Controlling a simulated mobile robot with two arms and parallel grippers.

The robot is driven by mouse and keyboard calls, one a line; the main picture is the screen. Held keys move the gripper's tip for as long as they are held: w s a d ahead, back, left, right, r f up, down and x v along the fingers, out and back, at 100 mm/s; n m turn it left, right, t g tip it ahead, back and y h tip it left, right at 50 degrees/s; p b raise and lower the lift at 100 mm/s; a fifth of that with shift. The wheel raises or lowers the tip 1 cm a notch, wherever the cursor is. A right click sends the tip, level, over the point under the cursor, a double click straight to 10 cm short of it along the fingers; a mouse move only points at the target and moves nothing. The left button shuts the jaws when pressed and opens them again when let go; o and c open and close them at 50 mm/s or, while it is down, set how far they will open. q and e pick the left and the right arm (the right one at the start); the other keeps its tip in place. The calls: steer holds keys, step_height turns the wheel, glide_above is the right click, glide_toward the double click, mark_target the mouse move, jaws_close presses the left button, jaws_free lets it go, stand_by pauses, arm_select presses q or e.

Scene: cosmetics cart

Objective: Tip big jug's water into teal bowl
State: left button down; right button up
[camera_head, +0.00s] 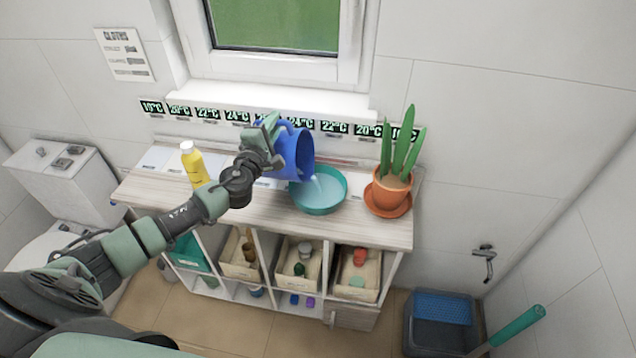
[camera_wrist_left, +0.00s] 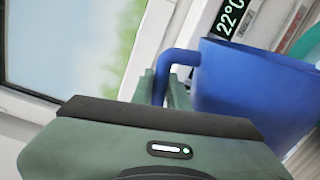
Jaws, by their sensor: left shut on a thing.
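A blue jug (camera_head: 295,155) is tilted to the right above the cart top, its mouth over the left part of the teal bowl (camera_head: 322,200). Pale water (camera_head: 314,183) runs from the jug's mouth down into the bowl, and light liquid shows inside the bowl. My left gripper (camera_head: 266,138) is shut on the jug's handle, on the jug's left side. In the left wrist view the jug (camera_wrist_left: 250,92) is at the right, and its handle lies between the fingers of my left gripper (camera_wrist_left: 168,88). My right gripper is not in view.
A yellow bottle (camera_head: 195,167) stands left on the wooden top (camera_head: 375,230). A potted plant (camera_head: 390,185) on an orange saucer stands right of the bowl. Temperature labels line the wall behind. Shelves with bins (camera_head: 300,262) are below. A dark basin (camera_head: 440,318) stands on the floor at right.

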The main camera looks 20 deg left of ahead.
arm_select(q)
steer(key=shift+w+d+r+m+p, duration=0.1)
steer(key=shift+d+r+m+p, duration=0.25)
steer(key=shift+d+p, duration=0.4)
steer(key=shift+f, duration=0.1)
steer(key=a+f+b, duration=0.1)
steer(key=b, duration=0.1)
steer(key=a+f+n+b, duration=0.1)
steer(key=a+b, duration=0.1)
steer(key=s+a+f+n+b, duration=0.1)
steer(key=b, duration=0.2)
steer(key=shift+a, duration=0.4)
steer(key=s+a+f+n+b, duration=0.1)
steer(key=a+f+n+b, duration=0.6)
steer(key=a+n+b, duration=0.25)
steer(key=s+a+r+n+p, duration=0.1)
steer(key=a+r+n+p, duration=0.3)
steer(key=r, duration=0.3)
steer(key=shift+a+r+n+p, duration=0.4)
steer(key=shift+n, duration=0.1)
